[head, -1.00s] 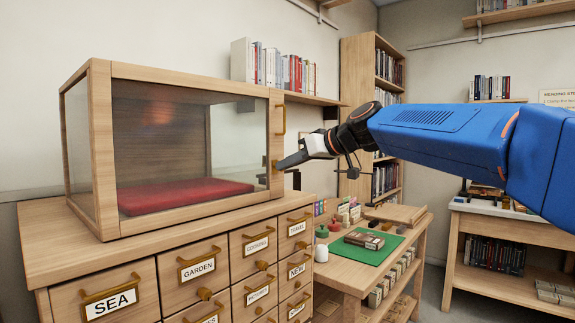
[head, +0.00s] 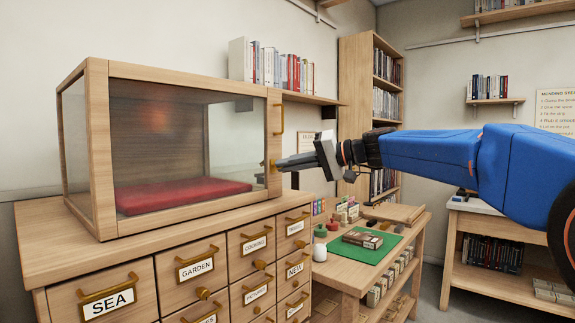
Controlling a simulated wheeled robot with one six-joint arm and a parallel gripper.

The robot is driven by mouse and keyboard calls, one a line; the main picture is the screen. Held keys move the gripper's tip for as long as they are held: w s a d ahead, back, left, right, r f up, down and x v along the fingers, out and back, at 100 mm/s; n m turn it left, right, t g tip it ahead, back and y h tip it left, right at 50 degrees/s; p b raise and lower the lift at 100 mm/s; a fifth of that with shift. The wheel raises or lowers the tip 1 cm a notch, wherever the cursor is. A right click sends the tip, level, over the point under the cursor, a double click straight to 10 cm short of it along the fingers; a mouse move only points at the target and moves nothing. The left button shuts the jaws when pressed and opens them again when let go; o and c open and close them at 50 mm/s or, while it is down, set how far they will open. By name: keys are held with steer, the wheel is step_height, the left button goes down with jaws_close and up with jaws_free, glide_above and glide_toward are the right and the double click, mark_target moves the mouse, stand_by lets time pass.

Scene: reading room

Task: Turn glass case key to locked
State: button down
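The glass case (head: 97,150) stands on top of the drawer cabinet, with a wooden frame, glass panes and a red cushion (head: 180,196) inside. Its door edge at the right carries a brass handle (head: 281,120). Lower on that edge is a small brass piece (head: 273,166), seemingly the key, partly hidden at my fingertips. My gripper (head: 286,163) reaches in from the right, with its fingers pointing left at this piece. The fingers overlap edge-on from here, so their gap and any hold on the key cannot be made out.
The wooden cabinet (head: 55,222) below has labelled drawers with brass pulls. Right of it, a low table holds a green mat (head: 345,248) with a book (head: 362,238) and small jars. A wall shelf (head: 310,99) with books is behind my gripper.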

steer(key=m+y, duration=0.1)
steer(key=m, duration=0.2)
steer(key=m+y, duration=0.1)
steer(key=m, duration=0.1)
steer(key=shift+f+y, duration=0.3)
steer(key=shift+f, duration=0.05)
steer(key=shift+m, duration=0.3)
steer(key=c, duration=2)
jaws_free()
steer(key=shift+w+a, duration=0.1)
steer(key=v, duration=1.7)
steer(key=shift+d, duration=0.25)
